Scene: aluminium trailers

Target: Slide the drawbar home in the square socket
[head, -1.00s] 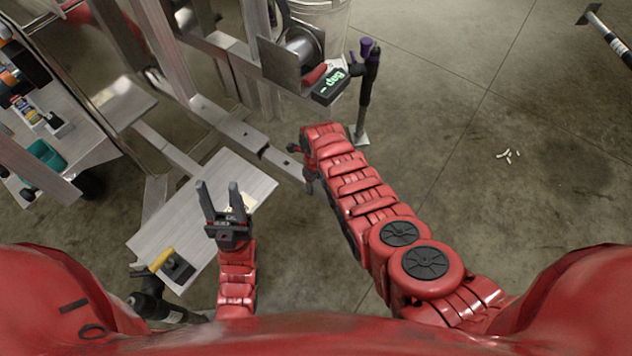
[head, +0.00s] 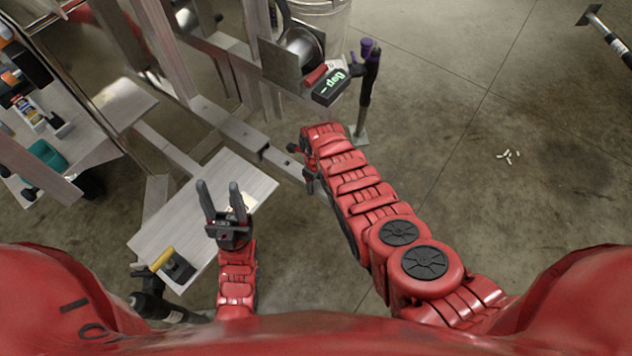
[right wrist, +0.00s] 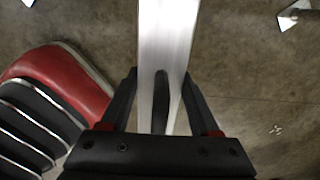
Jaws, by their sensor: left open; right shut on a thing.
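The drawbar (head: 283,162) is a pale aluminium square bar. In the head view it lines up with a thicker square tube (head: 236,134) of the trailer frame, which looks like the socket. A short length of bar shows between the tube's end and my right gripper (head: 309,170). In the right wrist view the drawbar (right wrist: 168,45) runs up between the fingers of my right gripper (right wrist: 160,85), which is shut on it. How deep the bar sits in the socket is hidden. My left gripper (head: 219,190) is open and empty, over a pale board.
The board (head: 165,225) carries a yellow-handled tool (head: 163,260). A winch (head: 300,45), a lit digital display (head: 330,87) and a purple-topped stand (head: 366,90) are beyond my right gripper. A parts shelf (head: 85,140) is at left. The floor at right is mostly clear.

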